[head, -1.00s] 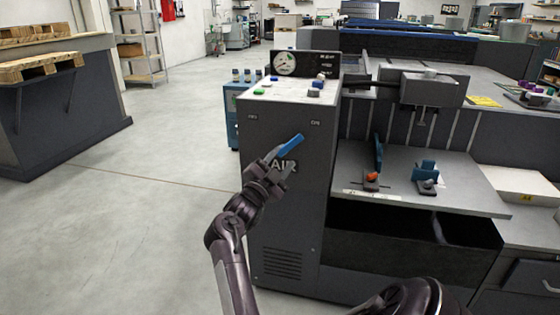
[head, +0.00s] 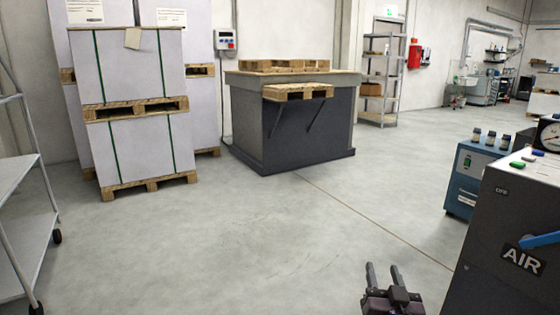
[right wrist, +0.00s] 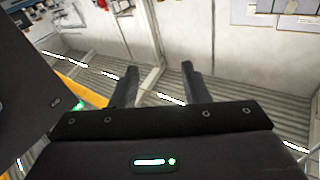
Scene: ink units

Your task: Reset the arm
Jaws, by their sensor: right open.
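My right gripper (head: 383,267) shows at the bottom of the head view, fingers pointing up the picture and spread apart, with nothing between them. It also shows in the right wrist view (right wrist: 159,68), open and empty. It is in front of bare floor, left of and apart from the grey machine cabinet (head: 495,235) marked AIR. A blue lever (head: 541,241) on that cabinet is partly cut off by the right edge of the head view. My left gripper is not in view.
A blue unit (head: 466,185) with bottles on top stands behind the cabinet. A dark counter (head: 290,125) carries wooden pallets. Wrapped stacks (head: 140,70) stand at the left, and a grey cart (head: 20,165) is at the left edge. The floor (head: 250,235) between is clear.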

